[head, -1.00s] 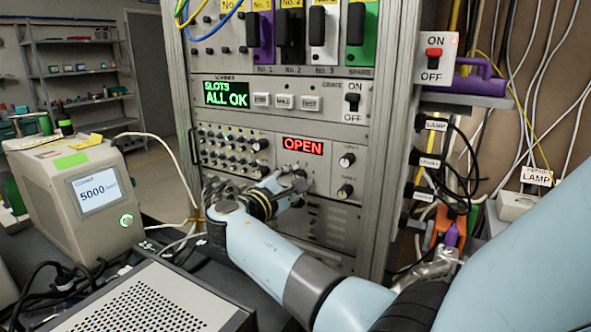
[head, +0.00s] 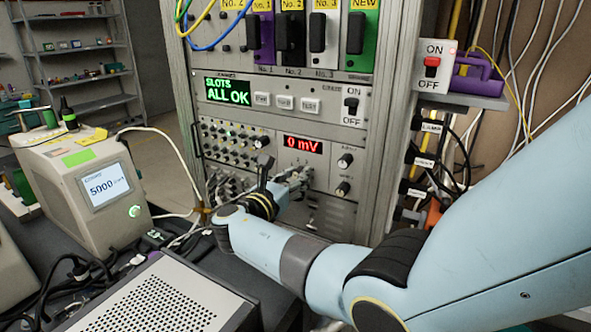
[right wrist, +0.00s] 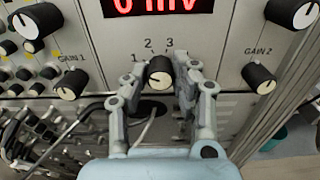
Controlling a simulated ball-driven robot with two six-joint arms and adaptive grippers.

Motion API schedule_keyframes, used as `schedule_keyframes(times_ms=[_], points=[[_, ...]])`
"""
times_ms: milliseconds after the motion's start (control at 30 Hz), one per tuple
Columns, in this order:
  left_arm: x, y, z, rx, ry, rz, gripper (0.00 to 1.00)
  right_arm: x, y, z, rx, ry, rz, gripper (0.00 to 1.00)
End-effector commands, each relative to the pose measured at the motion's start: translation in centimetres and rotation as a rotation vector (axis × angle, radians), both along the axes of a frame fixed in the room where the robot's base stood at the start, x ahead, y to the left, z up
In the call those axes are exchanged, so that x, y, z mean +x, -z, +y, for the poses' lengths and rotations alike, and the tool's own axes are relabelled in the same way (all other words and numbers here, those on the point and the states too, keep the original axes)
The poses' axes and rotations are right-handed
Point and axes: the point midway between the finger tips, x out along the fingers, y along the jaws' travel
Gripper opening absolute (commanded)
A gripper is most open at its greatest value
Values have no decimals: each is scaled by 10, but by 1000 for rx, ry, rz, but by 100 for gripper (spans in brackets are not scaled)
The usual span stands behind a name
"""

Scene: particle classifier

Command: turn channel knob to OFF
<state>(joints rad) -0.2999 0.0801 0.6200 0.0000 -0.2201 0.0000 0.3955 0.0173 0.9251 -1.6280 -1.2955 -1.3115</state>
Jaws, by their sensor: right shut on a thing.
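The channel knob (right wrist: 160,73) is a small black knob with a pale face, marked 1, 2 and 3 around it, seen in the right wrist view. My right gripper (right wrist: 160,84) is shut on it, one finger at each side. The label at the knob's pointer is too small to read, and no OFF mark shows. In the head view my right gripper (head: 300,178) reaches the panel below the red display (head: 302,145), which reads 0 mV. The knob is hidden there by the fingers. My left gripper is not in view.
Black knobs labelled GAIN 1 (right wrist: 70,84) and GAIN 2 (right wrist: 258,76) flank the fingers. Many small knobs (head: 236,142) and cables crowd the panel to the left. A beige power unit (head: 88,190) and a perforated metal box (head: 165,298) stand on the bench.

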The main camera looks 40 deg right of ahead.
Motion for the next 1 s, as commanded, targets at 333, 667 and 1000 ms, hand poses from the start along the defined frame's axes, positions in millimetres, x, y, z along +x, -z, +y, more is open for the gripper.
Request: schedule_keyframes(times_ms=[333,667,1000], points=[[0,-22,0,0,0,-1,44,-3,3,2,-82,-2,323,0],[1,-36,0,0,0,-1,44,-4,5,2,-162,-2,603,0],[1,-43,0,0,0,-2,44,-4,6,2,-217,-3,789,0]])
